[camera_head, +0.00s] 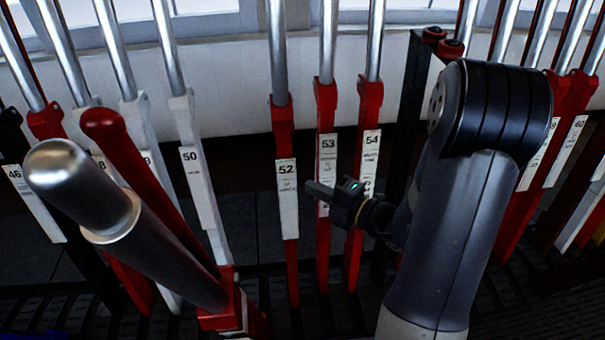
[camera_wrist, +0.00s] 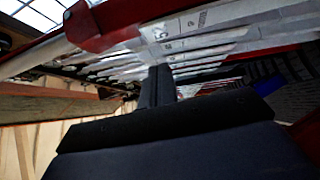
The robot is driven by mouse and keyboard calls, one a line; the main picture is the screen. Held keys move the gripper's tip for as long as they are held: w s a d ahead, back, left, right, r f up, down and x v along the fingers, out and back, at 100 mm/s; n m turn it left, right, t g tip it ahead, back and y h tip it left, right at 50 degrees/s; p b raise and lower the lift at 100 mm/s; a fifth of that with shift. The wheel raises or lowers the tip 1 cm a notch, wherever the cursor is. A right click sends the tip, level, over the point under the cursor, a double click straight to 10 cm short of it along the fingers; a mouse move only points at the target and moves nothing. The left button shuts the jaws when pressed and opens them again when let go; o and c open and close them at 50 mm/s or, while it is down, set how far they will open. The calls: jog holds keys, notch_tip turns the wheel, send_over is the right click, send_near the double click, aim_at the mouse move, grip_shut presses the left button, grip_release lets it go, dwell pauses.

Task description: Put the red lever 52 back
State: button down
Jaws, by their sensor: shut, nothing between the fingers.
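The red lever 52 (camera_head: 280,135) stands upright in the head view, with a silver upper shaft and a white number plate (camera_head: 287,200). It stands in the row beside red levers 53 (camera_head: 325,110) and 54 (camera_head: 370,110). My gripper (camera_head: 311,187) is shut and empty, pointing left, just right of the plate of 52 and in front of lever 53. I cannot tell whether it touches either lever. In the wrist view the closed fingers (camera_wrist: 157,83) point towards several plates, and the red body of lever 52 (camera_wrist: 95,25) crosses the upper left.
A red lever with a thick silver handle (camera_head: 160,245) leans out towards me at left; its number is hidden. White lever 50 (camera_head: 190,130) stands left of 52. A dark post (camera_head: 412,110) rises right of 54. More red levers (camera_head: 560,110) stand behind my arm.

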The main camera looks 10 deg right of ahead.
aim_at(289, 166)
jog(key=w, duration=0.1)
jog(key=w+a, duration=0.1)
jog(key=w, duration=0.1)
jog(key=w+a, duration=0.1)
jog(key=w, duration=0.1)
jog(key=shift+w+a+f+b, duration=0.15)
jog(key=shift+a+f+b, duration=0.05)
jog(key=shift+f+b, duration=0.2)
jog(key=shift+w, duration=0.55)
jog(key=shift+w, duration=0.1)
